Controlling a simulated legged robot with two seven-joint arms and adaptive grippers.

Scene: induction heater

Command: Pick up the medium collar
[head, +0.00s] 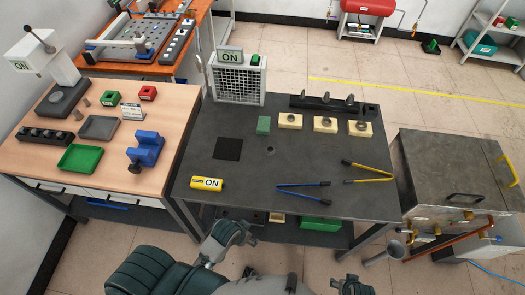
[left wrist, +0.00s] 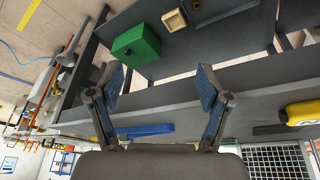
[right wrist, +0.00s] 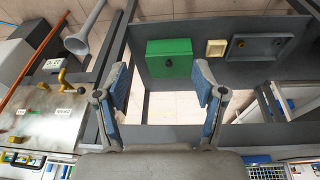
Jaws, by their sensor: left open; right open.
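Three cream blocks stand in a row at the back right of the dark table, each with a small grey round part on top: the left block (head: 290,121), the middle block (head: 325,125) and the right block (head: 360,129). These grey parts look like collars; at this size I cannot tell surely which is the medium one. My left gripper (head: 248,233) is open and empty in front of the table's front edge. It also shows in the left wrist view (left wrist: 160,88). My right gripper (head: 353,284) is open and empty, farther right and nearer to me; the right wrist view shows it too (right wrist: 162,85).
Blue-handled tongs (head: 303,186) and yellow-handled tongs (head: 368,172) lie on the dark table (head: 225,125). A yellow ON cylinder (head: 208,183) lies front left. A dark rack (head: 333,104) stands behind the blocks. A green box (right wrist: 168,60) sits on the lower shelf.

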